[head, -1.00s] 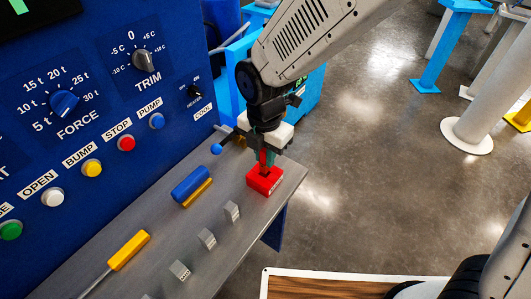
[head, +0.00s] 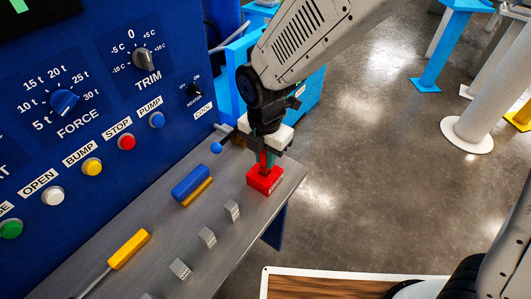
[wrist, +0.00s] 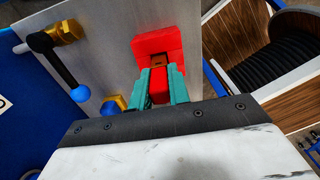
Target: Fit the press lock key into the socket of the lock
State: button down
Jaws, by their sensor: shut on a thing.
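The lock is a red block (head: 266,180) near the right end of the grey shelf. In the wrist view the lock (wrist: 156,46) has a dark brownish opening in the side facing my gripper. My gripper (head: 265,161) points down right over the lock. In the wrist view its teal fingers (wrist: 159,88) are shut on the red press lock key (wrist: 159,84). The key's far end is at the opening. I cannot tell how deep it sits in the socket, as the fingers hide part of it.
A blue-knobbed lever (head: 216,148) is left of my gripper. The blue control panel (head: 100,110) rises behind the shelf.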

jog(key=shift+f, duration=1.2)
jog(key=c, duration=1.3)
grip_release()
jog(key=shift+o, duration=0.2)
jog(key=shift+r, duration=3.95)
notch_tip(320, 180, up, 12)
